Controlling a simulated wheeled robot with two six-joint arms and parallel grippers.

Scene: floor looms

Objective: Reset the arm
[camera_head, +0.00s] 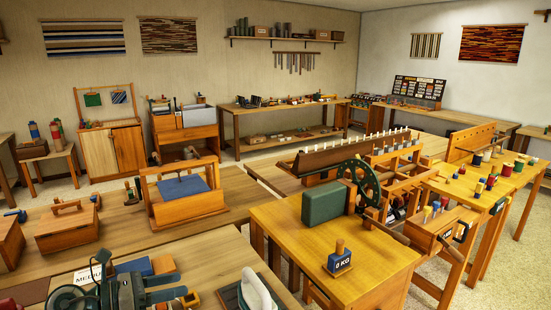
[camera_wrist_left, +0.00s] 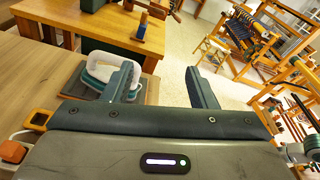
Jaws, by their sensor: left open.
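My left gripper (camera_head: 181,285) is at the bottom left of the head view, over the near wooden table (camera_head: 205,268). In the left wrist view its two dark fingers (camera_wrist_left: 160,72) stand wide apart with nothing between them. A white-handled iron-like tool (camera_head: 258,290) on a dark pad is to the right of the gripper in the head view. In the wrist view that tool (camera_wrist_left: 104,62) shows just left of the left finger, partly hidden behind it. My right gripper is not in view.
A blue block marked 0 KG (camera_head: 340,260) stands on the yellow table with a green box (camera_head: 323,202) and a wheel (camera_head: 360,183). A frame box with a blue panel (camera_head: 183,188) and a lidded wooden box (camera_head: 68,228) stand behind the gripper. Floor shows between tables.

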